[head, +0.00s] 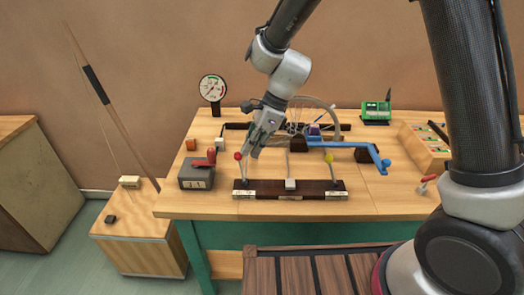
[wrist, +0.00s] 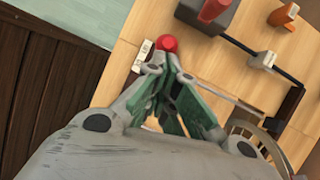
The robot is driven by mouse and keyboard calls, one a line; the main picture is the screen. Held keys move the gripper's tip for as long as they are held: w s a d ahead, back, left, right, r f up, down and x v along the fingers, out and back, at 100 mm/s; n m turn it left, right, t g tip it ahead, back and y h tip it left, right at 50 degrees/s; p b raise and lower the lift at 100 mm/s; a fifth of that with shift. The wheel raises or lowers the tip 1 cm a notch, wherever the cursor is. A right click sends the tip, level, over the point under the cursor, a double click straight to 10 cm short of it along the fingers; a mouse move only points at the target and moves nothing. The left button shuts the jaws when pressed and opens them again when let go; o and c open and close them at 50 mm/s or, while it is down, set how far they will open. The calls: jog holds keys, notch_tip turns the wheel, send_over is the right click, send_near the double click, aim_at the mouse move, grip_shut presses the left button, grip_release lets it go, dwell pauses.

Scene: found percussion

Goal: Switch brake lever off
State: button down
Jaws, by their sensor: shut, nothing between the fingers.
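A dark wooden base (head: 268,188) near the front of the table carries thin levers and small pale labels that I cannot read. One lever has a red ball knob (head: 238,156) at its left end. Another has a yellow knob (head: 328,158) at the right and leans. Which one is the brake lever I cannot tell. My gripper (head: 252,152) is shut and empty just right of the red knob. In the wrist view the red knob (wrist: 167,43) is right at my fingertips (wrist: 170,60); whether they touch it is unclear. The lower stem is hidden there.
A dark grey box with a red handle (head: 197,174) stands to the left. A blue crank (head: 360,148) and a spoked wheel (head: 318,112) are behind. A dial gauge (head: 213,88), a green device (head: 376,112) and a compartment tray (head: 424,148) line the table. The front right is mostly clear.

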jog(key=shift+a+r, duration=0.1)
jog(key=shift+a, duration=1.3)
jog(key=shift+w, duration=0.1)
jog(key=v, duration=1.3)
jog(key=shift+d, duration=0.2)
jog(key=shift+w, duration=0.15)
